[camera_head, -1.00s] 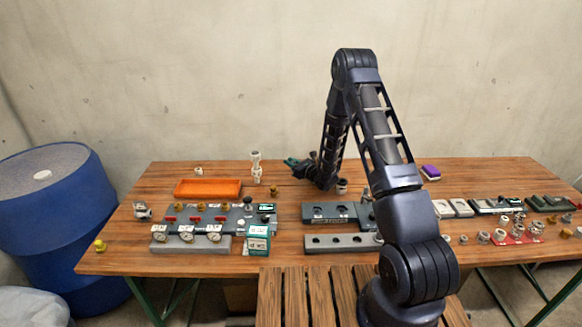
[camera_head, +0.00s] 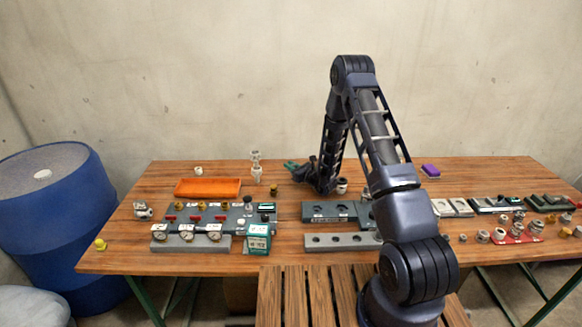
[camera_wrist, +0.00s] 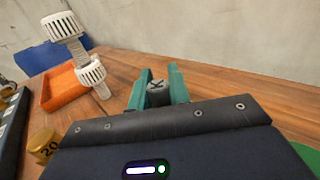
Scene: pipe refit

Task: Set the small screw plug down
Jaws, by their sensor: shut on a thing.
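The small screw plug (camera_wrist: 157,86) is a small grey piece with a dark cross-shaped mark on its top. It sits between the green fingers of my gripper (camera_wrist: 158,92) in the wrist view, and the fingers are shut on it. In the head view my gripper (camera_head: 292,166) is low over the back middle of the wooden table (camera_head: 340,262), and the plug cannot be made out there. I cannot tell whether the plug touches the table top.
A white ribbed fitting (camera_wrist: 91,73) stands left of my gripper, before an orange tray (camera_wrist: 62,88). A brass cap marked 20 (camera_wrist: 43,146) is nearer on the left. A purple block (camera_head: 431,170) lies to the right. Bare wood surrounds the fingers.

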